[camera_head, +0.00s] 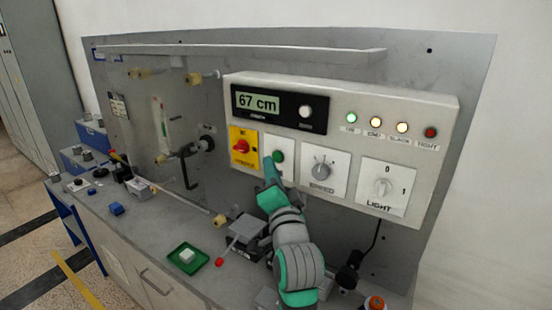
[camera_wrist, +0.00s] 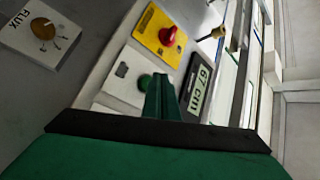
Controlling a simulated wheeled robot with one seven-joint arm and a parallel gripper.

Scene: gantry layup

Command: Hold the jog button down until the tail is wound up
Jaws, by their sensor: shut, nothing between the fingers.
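The green jog button (camera_head: 279,157) sits on a white plate on the control box, between the yellow red-knob switch and the speed dial. My gripper (camera_head: 270,166) is shut and empty, its tip at the button's lower left. In the wrist view my closed fingers (camera_wrist: 161,95) overlap the right side of the green button (camera_wrist: 145,82). I cannot tell whether the button is pressed in. The display (camera_head: 257,102) reads 67 cm, and the wrist view shows the same reading (camera_wrist: 199,89). I cannot pick out the tail for certain.
The first three lamps are lit, including the slack lamp (camera_head: 402,127); the red tight lamp (camera_head: 431,132) looks dark. The speed dial (camera_head: 322,168) and light switch (camera_head: 383,187) are to the right. A green tray (camera_head: 203,262) with a white block lies on the bench below.

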